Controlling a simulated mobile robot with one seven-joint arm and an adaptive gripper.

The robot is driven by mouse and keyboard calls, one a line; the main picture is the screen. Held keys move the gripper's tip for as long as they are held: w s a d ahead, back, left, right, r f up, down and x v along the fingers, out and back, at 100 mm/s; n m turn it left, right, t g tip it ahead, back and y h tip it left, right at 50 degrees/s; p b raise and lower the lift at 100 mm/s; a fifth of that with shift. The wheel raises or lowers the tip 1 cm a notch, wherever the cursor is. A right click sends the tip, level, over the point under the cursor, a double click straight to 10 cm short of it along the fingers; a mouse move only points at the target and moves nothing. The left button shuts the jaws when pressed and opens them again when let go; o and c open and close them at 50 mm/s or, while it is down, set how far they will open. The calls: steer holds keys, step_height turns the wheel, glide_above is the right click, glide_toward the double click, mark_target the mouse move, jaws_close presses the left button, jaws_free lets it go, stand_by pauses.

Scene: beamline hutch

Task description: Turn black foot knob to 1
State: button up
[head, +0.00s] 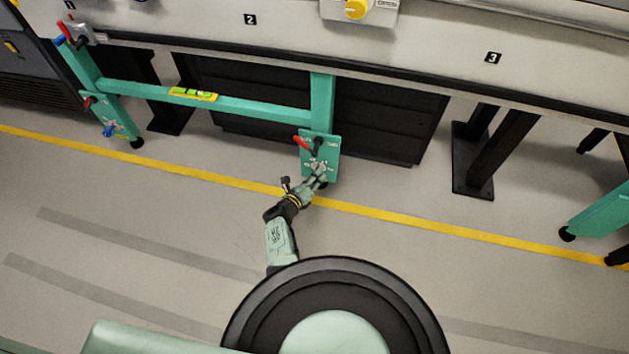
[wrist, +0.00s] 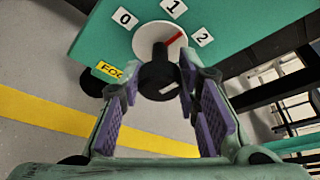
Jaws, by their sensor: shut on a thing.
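The black foot knob (wrist: 158,77) stands out from a round white dial (wrist: 148,36) on a teal plate (wrist: 90,38) in the wrist view. A red pointer (wrist: 175,37) on the dial points between the labels 1 (wrist: 173,6) and 2 (wrist: 204,39), somewhat nearer 2. Label 0 (wrist: 124,17) is at the left. My gripper (wrist: 161,84) is shut on the knob, with one finger on each side of it. In the head view my gripper (head: 319,177) is at the lower part of the teal foot plate (head: 331,149) and largely hides the knob.
A red-handled lever (head: 301,142) sits on the same plate just above my gripper. A teal beam (head: 255,106) runs left under the bench edge. A black leg (head: 489,165) stands to the right. The floor along the yellow line (head: 440,229) is clear.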

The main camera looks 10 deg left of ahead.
steer(key=n+b, duration=0.1)
steer(key=n+h+b, duration=0.1)
steer(key=shift+f+n+t+b, duration=0.3)
steer(key=shift+t+b, duration=0.05)
steer(key=shift+t, duration=0.05)
steer(key=shift+r+n+h+b, duration=0.15)
steer(key=shift+n+h+b, duration=0.45)
steer(key=shift+n+b, duration=0.35)
steer(key=o, duration=1.2)
steer(key=shift+r, duration=0.15)
